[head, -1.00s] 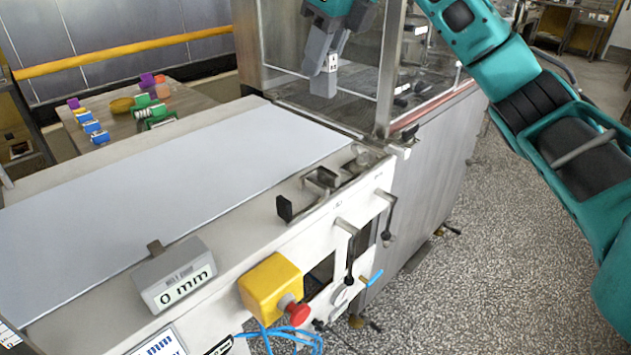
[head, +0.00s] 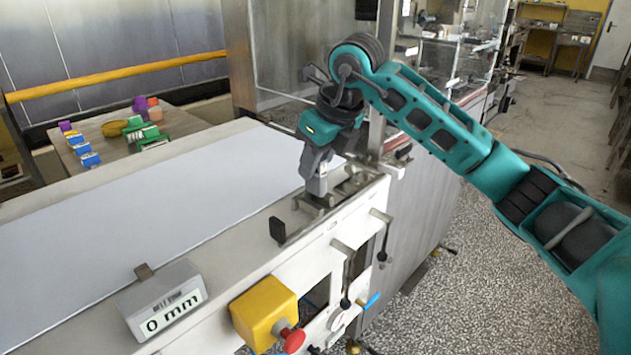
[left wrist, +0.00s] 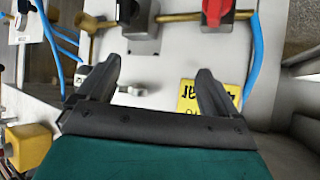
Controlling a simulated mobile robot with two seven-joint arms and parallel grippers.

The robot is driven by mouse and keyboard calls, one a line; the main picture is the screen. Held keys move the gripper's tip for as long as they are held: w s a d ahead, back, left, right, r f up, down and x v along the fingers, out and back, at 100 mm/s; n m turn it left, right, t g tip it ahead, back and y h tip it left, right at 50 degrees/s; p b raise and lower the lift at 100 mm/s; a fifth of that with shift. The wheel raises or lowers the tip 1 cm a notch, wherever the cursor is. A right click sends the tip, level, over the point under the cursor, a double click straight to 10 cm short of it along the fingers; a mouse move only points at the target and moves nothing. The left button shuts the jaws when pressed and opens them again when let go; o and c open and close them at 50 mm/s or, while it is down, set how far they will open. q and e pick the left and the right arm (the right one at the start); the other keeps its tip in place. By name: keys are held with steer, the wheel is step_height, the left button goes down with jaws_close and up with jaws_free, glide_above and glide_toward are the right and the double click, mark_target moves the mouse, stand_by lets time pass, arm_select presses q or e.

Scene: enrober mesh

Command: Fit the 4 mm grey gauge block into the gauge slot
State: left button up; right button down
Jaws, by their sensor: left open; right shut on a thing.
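My right gripper (head: 315,178) points down at the front edge of the machine, shut on the grey gauge block (head: 317,187). Only a little of the block shows between and below the fingers. It is right over the metal gauge slot fixture (head: 318,204), which is partly hidden by the gripper. I cannot tell whether the block is inside the slot or just above it. My left gripper (left wrist: 157,85) is open and empty in the left wrist view, facing a panel; it is not in the head view.
A white belt (head: 170,210) runs along the machine. A display box (head: 165,305) reading 0 mm, a black tab (head: 277,230) and a yellow box with a red button (head: 265,313) sit near its front edge. Coloured blocks lie on a side table (head: 110,150). A glass enclosure stands behind.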

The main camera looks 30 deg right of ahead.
mark_target(316, 181)
step_height(316, 181, down, 4)
steer(key=shift+r, duration=0.15)
steer(key=shift+f+b, duration=0.3)
steer(key=c, duration=0.9)
jaws_free()
steer(key=shift+r, duration=0.1)
